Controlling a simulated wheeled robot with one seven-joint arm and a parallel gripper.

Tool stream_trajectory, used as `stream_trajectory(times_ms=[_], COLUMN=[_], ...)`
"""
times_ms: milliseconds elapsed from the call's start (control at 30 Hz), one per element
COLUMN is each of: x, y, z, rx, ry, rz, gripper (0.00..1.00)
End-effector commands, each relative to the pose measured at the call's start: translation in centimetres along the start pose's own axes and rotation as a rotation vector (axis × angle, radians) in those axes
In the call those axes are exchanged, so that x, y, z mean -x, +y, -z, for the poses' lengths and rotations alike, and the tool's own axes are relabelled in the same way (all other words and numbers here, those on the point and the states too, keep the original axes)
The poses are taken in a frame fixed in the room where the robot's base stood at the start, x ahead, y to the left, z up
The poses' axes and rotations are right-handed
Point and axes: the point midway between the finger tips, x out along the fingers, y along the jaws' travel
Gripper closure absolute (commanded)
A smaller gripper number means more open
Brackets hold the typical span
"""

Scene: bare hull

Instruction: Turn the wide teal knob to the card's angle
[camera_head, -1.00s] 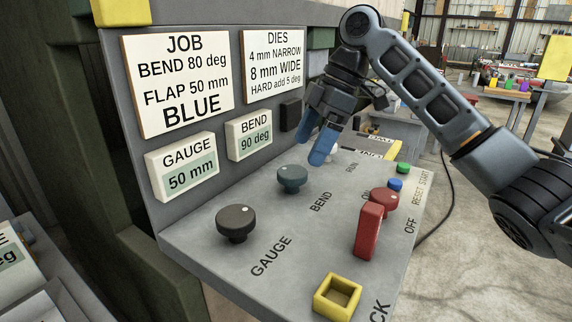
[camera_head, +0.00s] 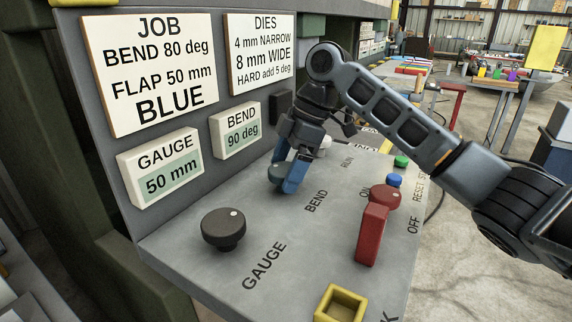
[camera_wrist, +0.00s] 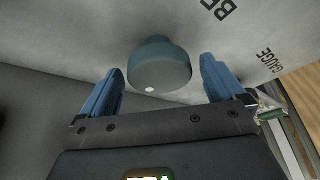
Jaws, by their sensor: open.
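The wide teal knob (camera_head: 275,174) is on the grey console's sloping top by the BEND label, partly hidden by my fingers in the head view. The wrist view shows the knob (camera_wrist: 160,66) whole, with a pale dot on its near edge. My gripper (camera_head: 286,186) is open, its blue fingers at either side of the knob. In the wrist view, gaps show between the knob and both fingers. The job card (camera_head: 150,75) reads BEND 80 deg, FLAP 50 mm, BLUE. The BEND display (camera_head: 238,132) reads 90 deg.
A dark GAUGE knob (camera_head: 223,230) is front left; its display (camera_head: 165,168) reads 50 mm. A red lever (camera_head: 372,235), a red knob (camera_head: 385,197), blue and green buttons and a yellow square socket (camera_head: 340,304) are right. The dies card (camera_head: 260,55) says HARD add 5 deg.

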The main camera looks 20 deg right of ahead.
Motion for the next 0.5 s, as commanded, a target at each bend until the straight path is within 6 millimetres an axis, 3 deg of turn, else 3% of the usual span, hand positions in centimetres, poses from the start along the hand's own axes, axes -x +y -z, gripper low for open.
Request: stream_trajectory(times_ms=[233, 500], x=[-0.07, -0.05], y=[0.01, 0.01], z=[-0.01, -0.01], rx=[0.0, 0.0], ry=[0.0, 0.0], rz=[-0.001, -0.001], gripper=[0.05, 0.31])
